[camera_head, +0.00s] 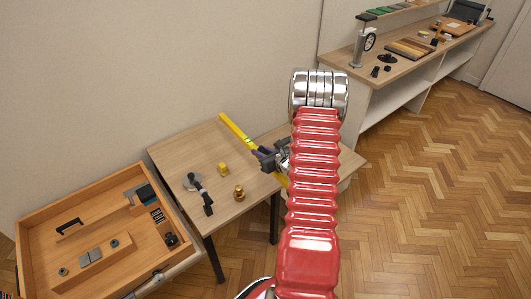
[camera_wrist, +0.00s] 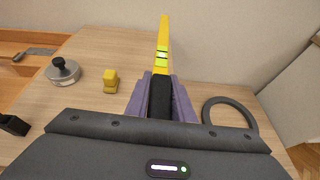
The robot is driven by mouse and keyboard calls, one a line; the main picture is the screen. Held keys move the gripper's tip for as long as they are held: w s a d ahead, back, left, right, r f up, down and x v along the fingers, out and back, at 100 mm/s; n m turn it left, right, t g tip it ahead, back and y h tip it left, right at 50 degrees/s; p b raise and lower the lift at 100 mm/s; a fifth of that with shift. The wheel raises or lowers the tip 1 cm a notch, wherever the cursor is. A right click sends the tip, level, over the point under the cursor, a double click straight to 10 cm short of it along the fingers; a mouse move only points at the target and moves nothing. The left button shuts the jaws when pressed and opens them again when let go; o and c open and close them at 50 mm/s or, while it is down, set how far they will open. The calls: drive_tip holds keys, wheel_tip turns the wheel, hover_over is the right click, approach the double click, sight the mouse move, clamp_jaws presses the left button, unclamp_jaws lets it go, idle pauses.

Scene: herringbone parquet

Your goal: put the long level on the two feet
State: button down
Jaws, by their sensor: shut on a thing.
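The long level is a yellow bar (camera_head: 236,130) with green vials; it runs across the table and also shows in the wrist view (camera_wrist: 163,38). My gripper (camera_head: 268,158) is shut on its dark middle part, seen between the purple fingers in the wrist view (camera_wrist: 160,92). I cannot tell whether the level touches the table. A small yellow block (camera_head: 223,169) stands left of the level, also in the wrist view (camera_wrist: 110,81). A small brass piece (camera_head: 239,191) stands nearer the table's front edge. I cannot tell which pieces are the two feet.
A grey disc with a black knob (camera_wrist: 62,71) and a black-handled tool (camera_head: 208,203) lie on the table (camera_head: 180,150). A black ring (camera_wrist: 230,115) lies right of my gripper. A wooden tray (camera_head: 90,220) with parts stands left. A shelf bench (camera_head: 400,75) stands at the back right.

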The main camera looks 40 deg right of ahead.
drive_tip(key=w+a+r+n+y, duration=0.1)
drive_tip(key=w+a+r, duration=0.3)
drive_tip(key=a+r, duration=0.5)
drive_tip(key=w+a+r+n+y, duration=0.1)
drive_tip(key=w+a+r, duration=0.5)
drive_tip(key=a, duration=0.4)
drive_tip(key=a+r+n+y, duration=0.1)
drive_tip(key=a+r+y, duration=0.1)
drive_tip(key=a+r, duration=0.6)
drive_tip(key=a+r+n+y, duration=0.2)
drive_tip(key=a+r, duration=0.5)
drive_tip(key=a, duration=0.8)
drive_tip(key=shift+s+r, duration=0.25)
drive_tip(key=shift+r, duration=0.15)
